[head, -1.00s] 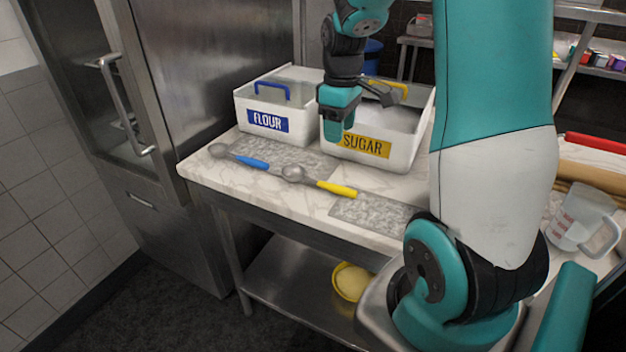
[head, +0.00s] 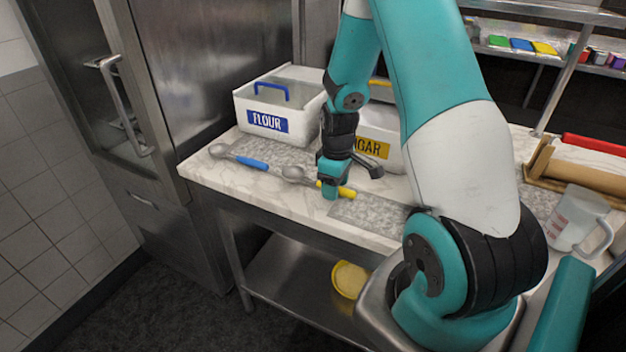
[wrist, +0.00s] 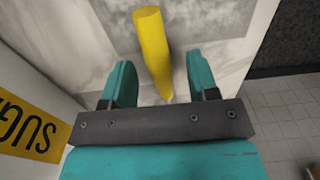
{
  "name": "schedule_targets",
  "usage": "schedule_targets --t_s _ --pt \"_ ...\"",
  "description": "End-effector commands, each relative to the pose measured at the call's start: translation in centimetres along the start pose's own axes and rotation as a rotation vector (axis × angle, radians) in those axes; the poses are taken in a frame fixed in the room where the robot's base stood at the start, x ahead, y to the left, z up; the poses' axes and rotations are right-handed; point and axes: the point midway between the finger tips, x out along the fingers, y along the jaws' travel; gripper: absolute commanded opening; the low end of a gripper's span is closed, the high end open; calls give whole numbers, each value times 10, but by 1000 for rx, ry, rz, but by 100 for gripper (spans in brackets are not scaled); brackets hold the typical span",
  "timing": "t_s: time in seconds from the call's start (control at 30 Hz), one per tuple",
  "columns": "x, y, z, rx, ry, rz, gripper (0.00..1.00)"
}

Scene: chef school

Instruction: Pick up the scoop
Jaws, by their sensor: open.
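Two metal scoops lie on the marble counter in the head view: one with a blue handle (head: 252,163) at the left, and one with a yellow handle (head: 347,192) to its right, its bowl (head: 294,173) pointing left. My gripper (head: 331,192) is down at the yellow handle. In the wrist view the yellow handle (wrist: 152,48) runs between the two open teal fingers of my gripper (wrist: 157,85), with a gap on each side. In the head view the gripper hides part of this handle.
A white flour bin (head: 270,120) and a white sugar bin (head: 375,130) stand behind the scoops, the sugar bin partly hidden by my arm. A measuring jug (head: 577,220) and rolling pin (head: 590,180) are at the right. The counter's front left is clear.

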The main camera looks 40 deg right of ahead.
Motion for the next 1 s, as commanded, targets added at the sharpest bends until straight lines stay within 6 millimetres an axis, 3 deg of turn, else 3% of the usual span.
schedule_targets --t_s 0.23,0.47,0.5,0.83,1.0 --pt "3 0 0 0 1 1 54" --pt "3 0 0 0 1 1 4" --pt "3 0 0 0 1 1 1" --pt "-1 0 0 0 2 2 1" --pt "-20 1 -1 0 5 5 1"
